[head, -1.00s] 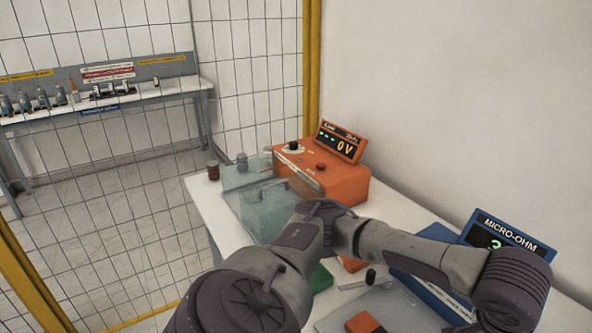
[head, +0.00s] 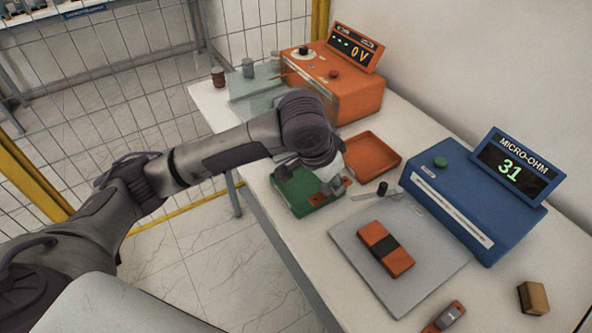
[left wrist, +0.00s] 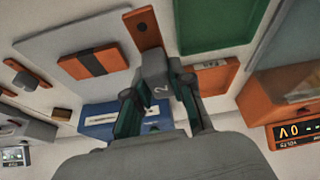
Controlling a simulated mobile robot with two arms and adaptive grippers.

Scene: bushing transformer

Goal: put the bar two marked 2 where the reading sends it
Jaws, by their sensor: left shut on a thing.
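My left gripper (head: 332,182) is shut on bar two (head: 318,199), a copper bar with a grey sleeve. In the left wrist view the sleeve (left wrist: 156,88) shows a 2 between the fingers (left wrist: 158,100), and a copper end (left wrist: 145,28) with a hole sticks out. In the head view the bar overlaps the near right part of the green tray (head: 290,190); its height above it is unclear. An orange-red tray (head: 372,152) lies behind. The blue micro-ohm meter (head: 470,200) reads 31 on its display (head: 512,170). My right gripper is out of view.
A copper bar with a black band (head: 385,248) lies on the grey plate (head: 420,270). A wooden block (head: 533,298) and a small orange-and-grey item (head: 445,317) lie at the front. The orange unit (head: 340,90) showing 0 V stands at the back. A wire fence is left.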

